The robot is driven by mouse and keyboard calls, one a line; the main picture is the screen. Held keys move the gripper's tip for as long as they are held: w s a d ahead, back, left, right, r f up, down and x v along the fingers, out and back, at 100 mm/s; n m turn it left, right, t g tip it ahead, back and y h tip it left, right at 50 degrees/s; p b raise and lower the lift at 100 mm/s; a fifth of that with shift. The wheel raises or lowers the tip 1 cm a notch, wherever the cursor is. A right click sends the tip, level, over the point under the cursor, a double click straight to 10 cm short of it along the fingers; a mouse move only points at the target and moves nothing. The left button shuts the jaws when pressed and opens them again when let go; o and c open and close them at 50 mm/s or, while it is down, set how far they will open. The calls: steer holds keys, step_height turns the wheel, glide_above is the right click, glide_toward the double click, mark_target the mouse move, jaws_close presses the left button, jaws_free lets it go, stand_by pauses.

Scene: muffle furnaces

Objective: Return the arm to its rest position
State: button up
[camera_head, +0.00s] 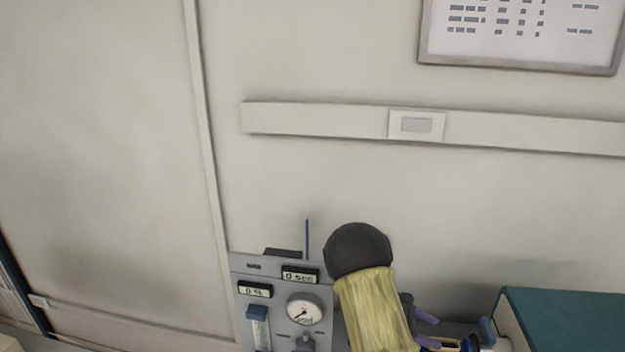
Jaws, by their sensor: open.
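A dark rounded joint with a pale yellow, streaked sleeve stands at the bottom centre; it looks like part of my arm, bent up in front of the wall. The sleeve runs down and slightly right, out of the bottom edge. I cannot make out my gripper or its fingers, so its place is not shown. Small purple and orange parts show just right of the sleeve, partly hidden and too small to tell what they are.
A grey instrument panel (269,306) with a round gauge (305,309) stands close left of the sleeve. A teal-topped box (570,318) is at the lower right. A rail (310,119) and a framed chart (520,35) are on the wall. The upper left shows bare wall.

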steer(key=s+a+r+m+t+y, duration=0.3)
steer(key=s+a+m+y, duration=0.3)
steer(key=a, duration=0.3)
steer(key=s+a+r+m+t+y, duration=0.3)
steer(key=s+a+r+m+y, duration=0.2)
steer(key=s+a+m+y, duration=0.2)
steer(key=shift+s+a+m, duration=0.6)
steer(key=shift+s+a, duration=0.3)
steer(key=shift+s, duration=0.35)
steer(key=shift+w+d+r, duration=0.1)
